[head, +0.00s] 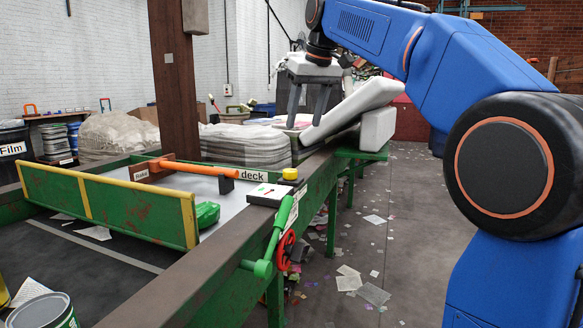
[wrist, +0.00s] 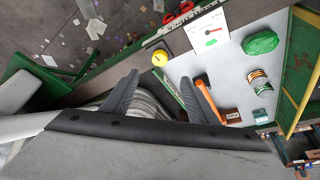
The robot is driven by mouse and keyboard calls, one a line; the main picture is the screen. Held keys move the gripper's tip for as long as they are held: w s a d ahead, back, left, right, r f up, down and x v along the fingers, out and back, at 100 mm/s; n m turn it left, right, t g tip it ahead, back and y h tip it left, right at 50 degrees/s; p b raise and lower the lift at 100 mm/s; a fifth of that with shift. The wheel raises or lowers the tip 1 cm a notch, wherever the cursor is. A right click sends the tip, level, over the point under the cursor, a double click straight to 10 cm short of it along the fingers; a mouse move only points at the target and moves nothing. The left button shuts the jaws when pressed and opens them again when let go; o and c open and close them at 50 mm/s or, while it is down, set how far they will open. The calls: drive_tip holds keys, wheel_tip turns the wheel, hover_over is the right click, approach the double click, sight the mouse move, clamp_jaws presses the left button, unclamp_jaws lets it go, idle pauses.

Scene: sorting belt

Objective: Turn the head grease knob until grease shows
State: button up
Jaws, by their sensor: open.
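A round yellow knob (head: 290,174), which I take to be the head grease knob, sits on the belt frame's edge at the end of the deck. In the wrist view the yellow knob (wrist: 160,57) lies just beyond my fingertips, roughly between their lines. My gripper (head: 306,114) is open and empty, pointing down, above and behind the knob in the head view. Both dark fingers of my gripper (wrist: 162,76) show in the wrist view, apart from the knob. I make out no grease around the knob in either view.
A green lever (head: 275,235) and red wheel (head: 285,250) hang on the frame's side. An orange-handled rake (head: 195,168) and green crumpled item (head: 208,214) lie nearby. Scraps litter the floor at right.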

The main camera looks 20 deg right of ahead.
sight(290, 170)
drive_tip(key=x, duration=1.1)
drive_tip(key=w+x, duration=0.1)
drive_tip(key=x, duration=0.5)
drive_tip(key=shift+a+r, duration=0.15)
drive_tip(key=shift+a, duration=0.05)
drive_tip(key=c, duration=1)
